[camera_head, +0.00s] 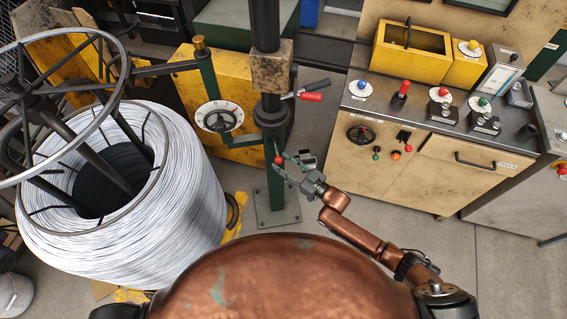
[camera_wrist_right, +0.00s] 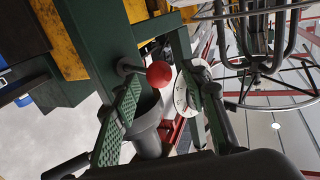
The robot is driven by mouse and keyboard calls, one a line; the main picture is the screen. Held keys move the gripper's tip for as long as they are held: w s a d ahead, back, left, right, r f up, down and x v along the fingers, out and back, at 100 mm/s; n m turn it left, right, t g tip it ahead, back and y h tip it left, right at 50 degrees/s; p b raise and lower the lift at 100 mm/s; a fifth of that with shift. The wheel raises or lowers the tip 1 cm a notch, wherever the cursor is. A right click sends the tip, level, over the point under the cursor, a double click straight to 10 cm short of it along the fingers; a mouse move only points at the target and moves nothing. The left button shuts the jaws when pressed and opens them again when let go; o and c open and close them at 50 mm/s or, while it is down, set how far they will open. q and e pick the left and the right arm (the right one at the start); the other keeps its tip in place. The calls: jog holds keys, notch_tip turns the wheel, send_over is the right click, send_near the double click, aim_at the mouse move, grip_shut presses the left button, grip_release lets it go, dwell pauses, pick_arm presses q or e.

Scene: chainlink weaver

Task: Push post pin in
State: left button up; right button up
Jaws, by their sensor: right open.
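The post pin shows as a red ball knob (camera_head: 278,160) on the side of the green post (camera_head: 275,190). In the right wrist view the red knob (camera_wrist_right: 159,74) sits on a short dark stem that comes out of the green post. My right gripper (camera_head: 291,166) is close beside the knob, at the post's right side. In the right wrist view its two green fingers are spread, with the knob between their lines near the fingertips (camera_wrist_right: 165,90). I cannot tell whether a finger touches the knob. My left gripper is not in view.
A large coil of white wire (camera_head: 190,205) with a wheel-like frame stands at the left. A dial (camera_head: 219,117) and a red-handled lever (camera_head: 311,96) are near the post. A control bench (camera_head: 385,150) stands right. Grey floor is free around the post base.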

jog(key=shift+c, duration=0.4)
grip_shut()
